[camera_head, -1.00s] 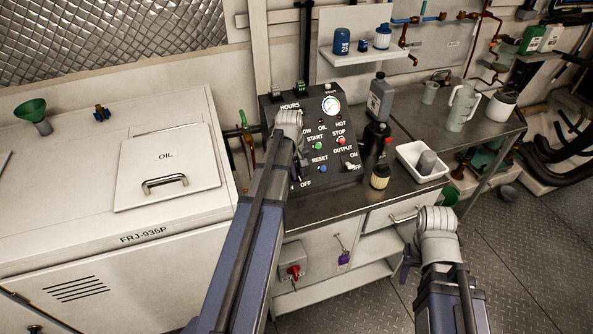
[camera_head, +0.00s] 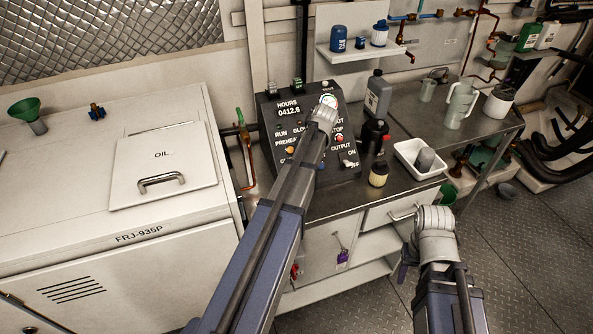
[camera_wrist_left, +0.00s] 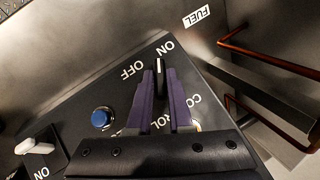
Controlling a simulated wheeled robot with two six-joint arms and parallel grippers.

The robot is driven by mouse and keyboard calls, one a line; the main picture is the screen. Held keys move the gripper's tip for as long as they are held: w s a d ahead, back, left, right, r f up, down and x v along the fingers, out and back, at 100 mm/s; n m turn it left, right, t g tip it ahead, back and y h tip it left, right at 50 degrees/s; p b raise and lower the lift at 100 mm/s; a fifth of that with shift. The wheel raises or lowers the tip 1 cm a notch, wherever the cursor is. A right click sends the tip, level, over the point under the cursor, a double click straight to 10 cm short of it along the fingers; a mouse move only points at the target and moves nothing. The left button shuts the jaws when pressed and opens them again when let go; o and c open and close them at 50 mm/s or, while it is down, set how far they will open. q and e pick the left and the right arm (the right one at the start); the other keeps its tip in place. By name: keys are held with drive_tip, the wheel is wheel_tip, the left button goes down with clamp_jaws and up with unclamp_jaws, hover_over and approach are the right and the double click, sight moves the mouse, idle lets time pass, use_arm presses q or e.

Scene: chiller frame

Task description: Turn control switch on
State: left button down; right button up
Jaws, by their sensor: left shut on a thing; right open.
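The control switch (camera_wrist_left: 159,66) is a small pale-edged lever between the ON and OFF labels in the left wrist view, above the partly covered word CONTROL. My left gripper (camera_wrist_left: 158,74) has its two purple fingers closed around the lever, one on each side. In the head view the dark control panel (camera_head: 268,118) stands on the bench, and my left arm crosses it; the control switch and my left fingertips are hidden behind that arm. My right gripper (camera_head: 403,262) is open and empty in front of the bench, with its fingers only partly visible.
A blue button (camera_wrist_left: 101,117) and a white toggle (camera_wrist_left: 35,146) sit near the control switch. Bottles (camera_head: 377,98) and a white tray (camera_head: 420,158) stand right of the panel. A white cabinet (camera_head: 60,150) is at left.

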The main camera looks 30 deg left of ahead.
idle(0.6)
use_arm(q)
drive_tip(key=c, duration=0.8)
unclamp_jaws()
drive_tip(key=p+v, duration=0.7)
drive_tip(key=shift+w+d+r, duration=0.15)
drive_tip(key=shift+d+r, duration=0.05)
drive_tip(key=shift+r, duration=0.1)
drive_tip(key=s+d+f+m, duration=0.1)
drive_tip(key=s+d+m, duration=0.2)
drive_tip(key=s+d, duration=0.3)
drive_tip(key=s+d+f+m+t+h+b, duration=0.1)
drive_tip(key=s+d+m, duration=0.2)
drive_tip(key=d, duration=0.9)
drive_tip(key=s+d+f+m+h, duration=0.1)
drive_tip(key=s+d+m, duration=0.2)
drive_tip(key=s+d, duration=0.6)
drive_tip(key=shift+s+d+f+t+b, duration=0.1)
drive_tip(key=shift+s+d+t+b, duration=0.2)
drive_tip(key=shift+s+d, duration=0.1)
